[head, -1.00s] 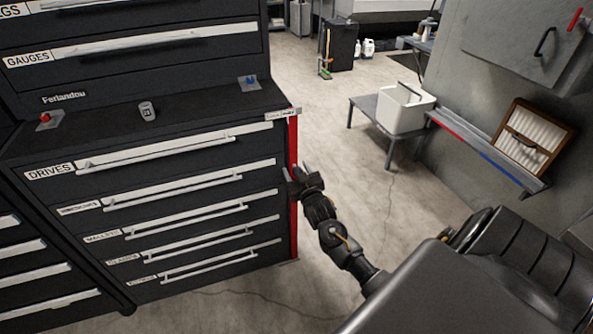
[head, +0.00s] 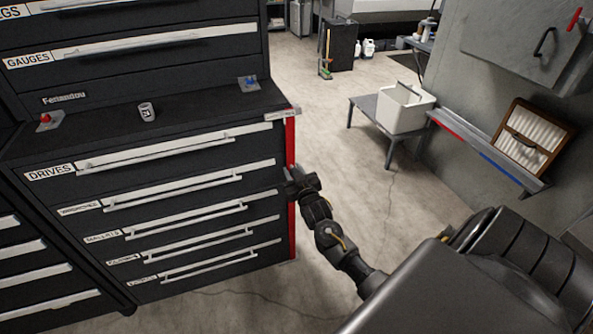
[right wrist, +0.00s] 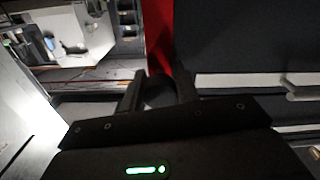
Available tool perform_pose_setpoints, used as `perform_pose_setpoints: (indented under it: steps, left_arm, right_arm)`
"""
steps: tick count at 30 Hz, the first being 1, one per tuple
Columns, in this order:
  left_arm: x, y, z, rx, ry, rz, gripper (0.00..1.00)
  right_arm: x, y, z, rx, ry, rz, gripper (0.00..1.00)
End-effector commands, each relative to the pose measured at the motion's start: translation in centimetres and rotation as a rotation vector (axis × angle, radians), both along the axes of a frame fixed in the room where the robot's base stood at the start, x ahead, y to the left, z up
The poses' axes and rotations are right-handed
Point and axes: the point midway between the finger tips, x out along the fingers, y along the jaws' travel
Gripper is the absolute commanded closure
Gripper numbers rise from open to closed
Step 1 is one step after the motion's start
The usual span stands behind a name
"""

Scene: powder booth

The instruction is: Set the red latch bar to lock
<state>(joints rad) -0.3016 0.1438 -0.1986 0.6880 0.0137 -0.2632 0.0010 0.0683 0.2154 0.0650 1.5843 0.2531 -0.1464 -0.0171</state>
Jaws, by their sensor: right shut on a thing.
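The red latch bar (head: 291,140) runs upright along the right front edge of the black tool cabinet (head: 130,220). My right gripper (head: 290,175) is at the bar about midway up and is shut on it. In the right wrist view the red bar (right wrist: 158,35) runs down between the two dark fingers (right wrist: 160,92). The part of the bar inside the grip is partly hidden by the fingers. A small label plate (head: 282,114) sits at the top of the bar, too small to read. My left gripper is not in view.
Drawers with long pale handles (head: 205,185) fill the cabinet front left of the bar. A low table with a white bin (head: 404,112) stands at the back right.

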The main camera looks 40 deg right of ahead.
Motion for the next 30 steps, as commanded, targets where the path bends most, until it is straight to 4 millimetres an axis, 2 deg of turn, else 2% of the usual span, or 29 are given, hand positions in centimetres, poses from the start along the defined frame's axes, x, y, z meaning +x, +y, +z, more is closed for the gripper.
perform_pose_setpoints:
  steps: [1, 5, 13, 14, 18, 26, 30]
  left_arm:
    - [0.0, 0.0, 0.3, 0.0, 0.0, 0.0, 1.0]
    - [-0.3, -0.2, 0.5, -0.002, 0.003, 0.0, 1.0]
    - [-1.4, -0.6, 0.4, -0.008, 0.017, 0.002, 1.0]
    - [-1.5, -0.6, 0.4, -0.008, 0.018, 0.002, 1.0]
    - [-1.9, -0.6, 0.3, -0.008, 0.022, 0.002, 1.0]
    - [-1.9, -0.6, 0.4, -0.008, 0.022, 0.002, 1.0]
    - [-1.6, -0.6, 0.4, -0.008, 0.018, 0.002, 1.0]
  right_arm:
    - [0.3, 1.0, 0.0, 0.004, 0.0, 0.003, 1.0]
    - [0.9, 2.8, 0.0, 0.003, 0.002, 0.003, 1.0]
    - [1.1, 3.2, -0.1, 0.0, 0.002, 0.008, 1.0]
    - [1.1, 3.2, -0.1, 0.0, 0.002, 0.008, 0.65]
    - [1.0, 3.1, 0.0, 0.0, 0.001, 0.006, 0.48]
    - [0.9, 2.9, 0.0, 0.0, 0.001, 0.002, 0.48]
    - [-0.1, 3.3, -0.1, 0.001, 0.001, 0.003, 0.48]
